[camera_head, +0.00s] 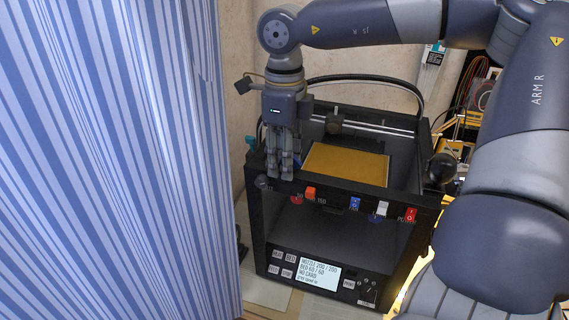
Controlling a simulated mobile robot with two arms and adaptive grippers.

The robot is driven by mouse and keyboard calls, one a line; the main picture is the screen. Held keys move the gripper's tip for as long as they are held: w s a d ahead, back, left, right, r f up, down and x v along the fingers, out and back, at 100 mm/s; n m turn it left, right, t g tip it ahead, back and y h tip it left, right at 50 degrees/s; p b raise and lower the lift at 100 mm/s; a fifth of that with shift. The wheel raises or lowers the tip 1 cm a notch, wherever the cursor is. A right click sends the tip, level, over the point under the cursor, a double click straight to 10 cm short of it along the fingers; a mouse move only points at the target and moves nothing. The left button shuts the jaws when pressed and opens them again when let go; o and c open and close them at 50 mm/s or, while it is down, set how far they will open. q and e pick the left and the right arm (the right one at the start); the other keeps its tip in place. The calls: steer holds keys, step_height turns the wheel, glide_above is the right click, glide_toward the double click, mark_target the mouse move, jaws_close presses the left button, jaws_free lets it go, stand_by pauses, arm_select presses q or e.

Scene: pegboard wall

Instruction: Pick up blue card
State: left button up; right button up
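No item is clearly readable as the blue card. My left gripper is out of view.
A blue striped curtain (110,160) fills the left. A cable arcs behind.

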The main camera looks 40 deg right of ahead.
jaws_close()
steer(key=shift+r, duration=0.15)
steer(key=shift+r, duration=0.25)
step_height(320, 180, up, 17)
steer(key=b, duration=0.1)
steer(key=shift+r, duration=0.15)
